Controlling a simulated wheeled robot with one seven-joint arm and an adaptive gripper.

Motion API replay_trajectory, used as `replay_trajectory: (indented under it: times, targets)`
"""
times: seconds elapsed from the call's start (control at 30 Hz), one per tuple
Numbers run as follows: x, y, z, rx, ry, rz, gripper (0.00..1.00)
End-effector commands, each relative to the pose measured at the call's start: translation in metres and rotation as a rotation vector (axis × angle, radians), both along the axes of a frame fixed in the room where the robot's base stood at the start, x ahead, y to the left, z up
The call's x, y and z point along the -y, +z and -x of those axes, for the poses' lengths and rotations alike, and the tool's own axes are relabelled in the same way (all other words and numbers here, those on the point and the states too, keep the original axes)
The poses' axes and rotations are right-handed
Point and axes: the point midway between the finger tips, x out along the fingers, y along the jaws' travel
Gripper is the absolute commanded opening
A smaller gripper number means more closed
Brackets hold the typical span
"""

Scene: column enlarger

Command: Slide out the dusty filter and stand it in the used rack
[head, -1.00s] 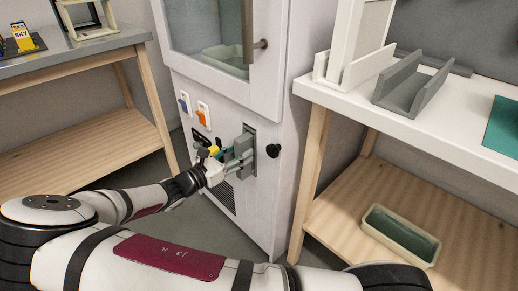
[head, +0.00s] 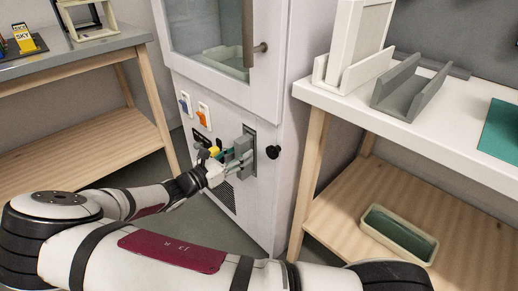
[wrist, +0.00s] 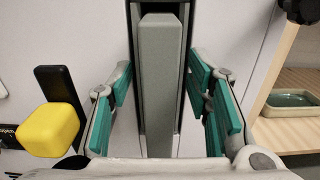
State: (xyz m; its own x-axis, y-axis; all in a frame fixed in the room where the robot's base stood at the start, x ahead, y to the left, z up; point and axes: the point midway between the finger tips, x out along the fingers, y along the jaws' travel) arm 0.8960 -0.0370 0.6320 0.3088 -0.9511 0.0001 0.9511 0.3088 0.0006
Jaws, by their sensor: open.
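The dusty filter shows as a grey upright block (head: 243,150) sticking out of a dark slot in the white cabinet's front; the rest of it is hidden inside. In the wrist view the block (wrist: 160,80) stands between my gripper's teal pads. My gripper (wrist: 162,95) is open, with a gap on each side of the block, so it is not touching it. My gripper (head: 235,162) also shows at the slot in the head view. A grey open channel rack (head: 412,88) lies empty on the white table at right. A white rack (head: 350,70) beside it holds a pale upright panel (head: 362,35).
The white cabinet (head: 275,200) has a black knob (head: 273,152) right of the slot and blue and orange switches (head: 204,115) at left. A yellow-ended lever (wrist: 50,130) is close to my gripper's left side. A green-lined tray (head: 400,235) sits on the lower shelf.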

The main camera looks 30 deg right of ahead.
Motion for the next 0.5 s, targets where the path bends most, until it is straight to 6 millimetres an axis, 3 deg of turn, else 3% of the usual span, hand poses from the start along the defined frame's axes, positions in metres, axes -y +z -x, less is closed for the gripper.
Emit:
replay_trajectory:
  times: [0.1, 0.3, 0.5]
  targets:
    - [0.0000, -0.0004, 0.0000, 0.000, 0.000, 0.000, 0.45]
    - [0.0000, -0.0004, 0.0000, -0.001, 0.000, 0.000, 0.00]
    - [-0.0009, 0.0003, 0.0002, 0.000, 0.000, 0.001, 0.00]
